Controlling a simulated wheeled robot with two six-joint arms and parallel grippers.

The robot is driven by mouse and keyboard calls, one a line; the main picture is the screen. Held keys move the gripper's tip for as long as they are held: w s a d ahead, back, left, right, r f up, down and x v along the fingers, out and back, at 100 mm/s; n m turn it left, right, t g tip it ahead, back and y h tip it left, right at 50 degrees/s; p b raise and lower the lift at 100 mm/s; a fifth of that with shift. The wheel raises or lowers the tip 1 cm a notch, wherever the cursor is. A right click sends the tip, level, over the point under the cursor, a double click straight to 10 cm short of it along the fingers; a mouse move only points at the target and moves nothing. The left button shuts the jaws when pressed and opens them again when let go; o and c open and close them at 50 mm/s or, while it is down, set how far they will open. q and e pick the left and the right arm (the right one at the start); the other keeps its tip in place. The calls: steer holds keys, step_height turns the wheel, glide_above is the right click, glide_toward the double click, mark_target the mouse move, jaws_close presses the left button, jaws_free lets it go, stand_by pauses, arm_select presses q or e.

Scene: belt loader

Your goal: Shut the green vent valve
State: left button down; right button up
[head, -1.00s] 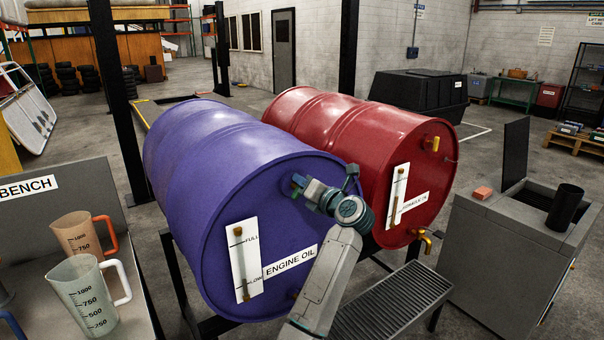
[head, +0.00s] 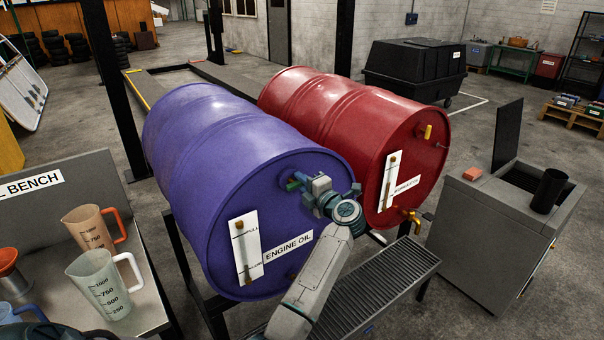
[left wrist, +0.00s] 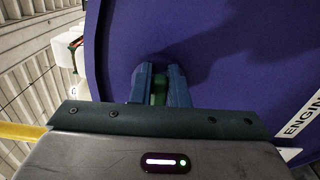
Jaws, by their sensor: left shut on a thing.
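The green vent valve (left wrist: 159,86) is on the upper part of the front face of the purple engine oil drum (head: 215,140). My left gripper (head: 296,181) is at that face and shut on the valve. In the left wrist view its two blue fingers (left wrist: 159,80) stand on either side of the green handle, close to the purple face. The fingers hide much of the valve, and its exact angle is hard to tell. My right gripper is not in view.
A red drum (head: 345,125) with yellow fittings lies close on the right. A grated tray (head: 385,295) is below the drums. The bench (head: 140,310) with measuring jugs (head: 100,285) is at left, and a grey cabinet (head: 490,235) at right.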

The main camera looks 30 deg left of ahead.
arm_select(q)
steer(key=shift+m+p, duration=0.3)
steer(key=shift+m, duration=0.1)
steer(key=shift+f, duration=0.1)
steer(key=c, duration=1.4)
jaws_free()
steer(key=shift+d, duration=0.1)
steer(key=b+v, duration=0.4)
steer(key=v, duration=0.6)
steer(key=shift+s+d, duration=0.15)
steer(key=shift+d, duration=0.1)
steer(key=shift+f, duration=0.1)
